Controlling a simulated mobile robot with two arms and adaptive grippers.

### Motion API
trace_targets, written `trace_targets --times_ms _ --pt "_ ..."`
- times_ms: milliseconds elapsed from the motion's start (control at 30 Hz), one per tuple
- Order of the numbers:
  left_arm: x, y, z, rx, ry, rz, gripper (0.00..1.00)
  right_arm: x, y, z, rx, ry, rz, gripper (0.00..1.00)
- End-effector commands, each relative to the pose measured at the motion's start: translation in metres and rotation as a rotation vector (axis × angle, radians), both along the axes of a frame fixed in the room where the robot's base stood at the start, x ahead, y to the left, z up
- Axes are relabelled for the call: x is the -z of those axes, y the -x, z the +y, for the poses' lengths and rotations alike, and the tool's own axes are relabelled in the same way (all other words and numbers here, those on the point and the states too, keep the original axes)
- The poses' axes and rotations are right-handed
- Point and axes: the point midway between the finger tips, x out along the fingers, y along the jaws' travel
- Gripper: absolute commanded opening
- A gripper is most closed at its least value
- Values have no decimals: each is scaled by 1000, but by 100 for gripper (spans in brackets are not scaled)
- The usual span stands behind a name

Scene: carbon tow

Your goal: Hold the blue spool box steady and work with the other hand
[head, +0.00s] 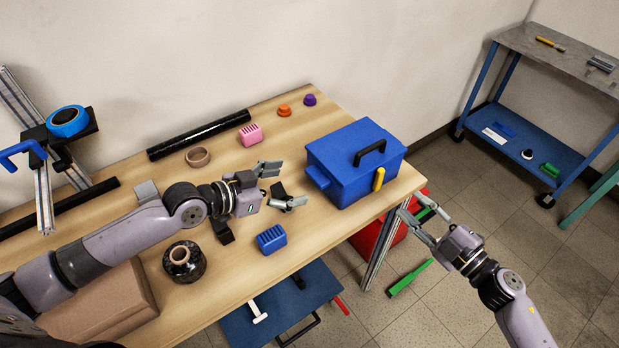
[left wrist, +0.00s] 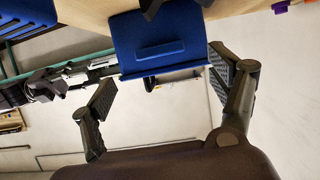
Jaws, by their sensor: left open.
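The blue spool box (head: 340,185) stands upright and shut at the right end of the wooden table. It has a black handle (head: 370,152) on its lid, a yellow latch (head: 379,179) and a ledge on its left side. My left gripper (head: 285,185) is open and empty just left of the box, facing that ledge. In the left wrist view the box (left wrist: 165,30) lies ahead between the spread fingers, apparently untouched. My right gripper (head: 418,210) is open and empty, in front of the box's right side, beyond the table edge.
A blue slotted block (head: 271,239) and a dark spool (head: 184,262) lie near my left arm. A pink block (head: 251,134), a brown ring (head: 197,156) and a black roll (head: 198,135) lie behind. A red container (head: 369,240) stands below the table's right end.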

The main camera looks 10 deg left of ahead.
Motion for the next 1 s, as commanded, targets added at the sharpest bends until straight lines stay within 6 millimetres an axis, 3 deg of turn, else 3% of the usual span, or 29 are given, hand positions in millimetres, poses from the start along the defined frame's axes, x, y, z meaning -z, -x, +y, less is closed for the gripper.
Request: trace_targets --times_ms 200,400,800,1000 --pt "14 -27 -27 1 3 0 82 0 0 0 0 0 0 33" --pt "23 -42 -40 0 1 -1 82 0 0 0 0 0 0 33" --pt "26 -45 -44 2 -2 0 82 0 0 0 0 0 0 33" --pt "26 -45 -44 1 -1 0 68 0 0 0 0 0 0 33"
